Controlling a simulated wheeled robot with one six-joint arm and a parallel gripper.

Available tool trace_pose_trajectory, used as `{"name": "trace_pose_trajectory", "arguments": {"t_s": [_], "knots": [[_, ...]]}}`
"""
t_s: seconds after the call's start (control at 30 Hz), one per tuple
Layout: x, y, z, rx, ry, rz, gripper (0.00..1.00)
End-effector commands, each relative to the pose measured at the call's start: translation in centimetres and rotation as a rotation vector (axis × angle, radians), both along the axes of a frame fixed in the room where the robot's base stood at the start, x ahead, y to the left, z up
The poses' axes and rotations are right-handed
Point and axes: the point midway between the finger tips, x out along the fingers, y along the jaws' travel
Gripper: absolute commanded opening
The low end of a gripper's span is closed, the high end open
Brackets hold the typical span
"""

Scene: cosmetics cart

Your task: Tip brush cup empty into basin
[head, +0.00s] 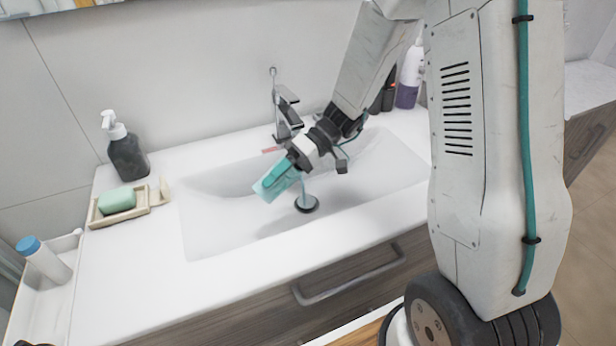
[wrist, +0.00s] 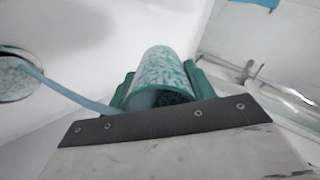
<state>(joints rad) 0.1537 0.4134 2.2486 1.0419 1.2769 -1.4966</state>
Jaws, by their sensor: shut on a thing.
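My gripper (head: 283,174) is over the white basin (head: 215,215), with its teal fingers shut on the brush cup (head: 268,189). The cup is pale teal and strongly tilted. In the wrist view the cup (wrist: 160,72) sits between both fingers, its mouth partly hidden by the gripper's dark edge. A thin pale-blue stream (wrist: 75,95) runs from near the mouth to the drain (wrist: 15,78). In the head view the stream (head: 303,184) falls to the dark drain (head: 306,204). The inside of the cup is mostly hidden, so I cannot tell how much is in it.
A faucet (head: 287,105) stands behind the basin, close to my arm. A soap dish (head: 130,207) with green soap and a dark pump bottle (head: 127,152) are at left. A blue-capped bottle (head: 45,260) is at far left. A purple bottle (head: 407,90) stands behind my arm.

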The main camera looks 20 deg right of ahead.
Motion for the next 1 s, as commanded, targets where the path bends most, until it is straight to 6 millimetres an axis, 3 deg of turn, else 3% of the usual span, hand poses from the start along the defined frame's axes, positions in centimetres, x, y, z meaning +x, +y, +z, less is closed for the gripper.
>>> {"name": "trace_pose_trajectory", "arguments": {"t_s": [1.0], "knots": [[0.04,-0.11,0.64,0.122,0.023,0.000,0.19]]}}
